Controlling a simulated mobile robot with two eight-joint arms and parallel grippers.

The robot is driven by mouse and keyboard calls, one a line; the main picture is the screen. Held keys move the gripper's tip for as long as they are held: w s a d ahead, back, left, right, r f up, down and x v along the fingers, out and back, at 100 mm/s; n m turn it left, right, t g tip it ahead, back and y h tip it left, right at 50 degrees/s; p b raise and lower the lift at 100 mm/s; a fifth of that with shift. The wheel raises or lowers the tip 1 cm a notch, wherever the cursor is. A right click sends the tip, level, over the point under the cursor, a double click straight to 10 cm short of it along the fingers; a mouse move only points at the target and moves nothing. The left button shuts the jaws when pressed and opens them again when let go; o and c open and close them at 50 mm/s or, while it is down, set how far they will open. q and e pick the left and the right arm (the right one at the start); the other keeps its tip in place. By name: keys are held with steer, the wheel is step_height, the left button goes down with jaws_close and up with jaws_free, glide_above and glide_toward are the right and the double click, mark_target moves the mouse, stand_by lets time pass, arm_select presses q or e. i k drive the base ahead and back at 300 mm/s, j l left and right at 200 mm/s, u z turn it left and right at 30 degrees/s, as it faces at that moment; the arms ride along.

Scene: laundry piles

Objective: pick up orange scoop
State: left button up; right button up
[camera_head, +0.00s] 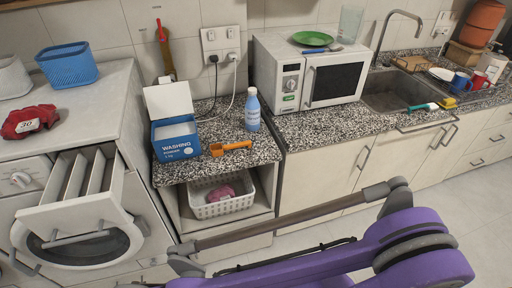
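The orange scoop (232,147) lies on the speckled counter (236,166), near its front edge. Its cup is at the left and its handle points right. It lies just right of the open washing powder box (176,138) and below and left of the blue bottle (252,110). Nothing touches the scoop from above. A purple and grey arm of mine crosses the lower right of the view, below and in front of the counter. No fingertips of either gripper can be made out.
A microwave (292,84) stands right of the bottle. A white basket (200,209) with a pink item sits on the shelf below. At left, a washing machine (75,262) has its detergent drawer (65,217) pulled out. A cable (226,106) hangs behind the bottle.

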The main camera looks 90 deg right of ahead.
mark_target(217, 149)
steer(key=z, duration=3)
